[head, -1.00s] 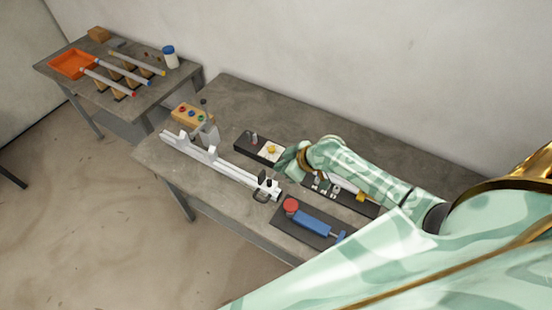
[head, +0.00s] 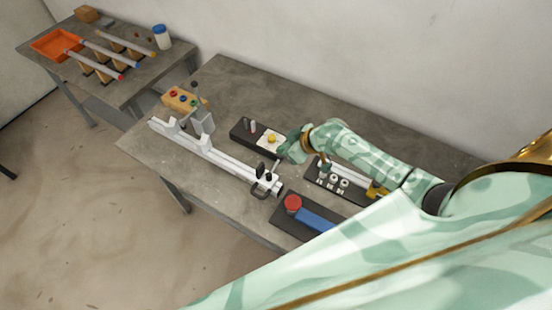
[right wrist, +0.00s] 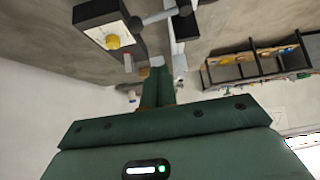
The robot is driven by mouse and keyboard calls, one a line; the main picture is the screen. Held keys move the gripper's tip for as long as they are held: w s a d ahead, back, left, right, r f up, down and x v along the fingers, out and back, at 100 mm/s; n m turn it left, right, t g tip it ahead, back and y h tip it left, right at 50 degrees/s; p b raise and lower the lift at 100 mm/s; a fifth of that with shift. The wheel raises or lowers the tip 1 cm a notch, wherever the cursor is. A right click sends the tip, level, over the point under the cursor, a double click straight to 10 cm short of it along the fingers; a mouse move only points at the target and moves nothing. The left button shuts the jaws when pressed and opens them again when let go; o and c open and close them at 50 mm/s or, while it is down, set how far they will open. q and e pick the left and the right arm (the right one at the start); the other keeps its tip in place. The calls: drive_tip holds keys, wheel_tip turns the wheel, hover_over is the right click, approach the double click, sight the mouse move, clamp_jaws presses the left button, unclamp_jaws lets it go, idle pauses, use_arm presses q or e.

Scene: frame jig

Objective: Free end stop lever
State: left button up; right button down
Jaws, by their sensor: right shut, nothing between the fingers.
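The white rail jig (head: 222,160) lies lengthwise on the long grey table. At its near right end sits a small dark end stop with a lever (head: 262,171). My right gripper (head: 281,158) is just to the right of the end stop, its shut fingers angled down towards it. Whether they touch the lever cannot be told. In the right wrist view the green fingers (right wrist: 158,85) are together and empty, with grey and white bar parts (right wrist: 170,14) beyond their tips. My left gripper is not in view.
Behind the gripper is a black box with a yellow knob (head: 271,139). A button box (head: 184,99) stands at the rail's far end.

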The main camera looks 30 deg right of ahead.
sight(277, 163)
drive_tip(key=f, duration=0.2)
drive_tip(key=w+a+f+b, duration=0.1)
drive_tip(key=f, duration=0.2)
drive_tip(key=w+f, duration=0.1)
drive_tip(key=f, duration=0.2)
drive_tip(key=shift+w+a+b, duration=0.15)
drive_tip(key=shift+a+b, duration=0.05)
drive_tip(key=shift+b, duration=0.15)
drive_tip(key=shift+w, duration=0.1)
drive_tip(key=shift+f, duration=0.1)
drive_tip(key=shift+d+p, duration=0.1)
drive_tip(key=shift+p, duration=0.25)
drive_tip(key=shift+m, duration=0.3)
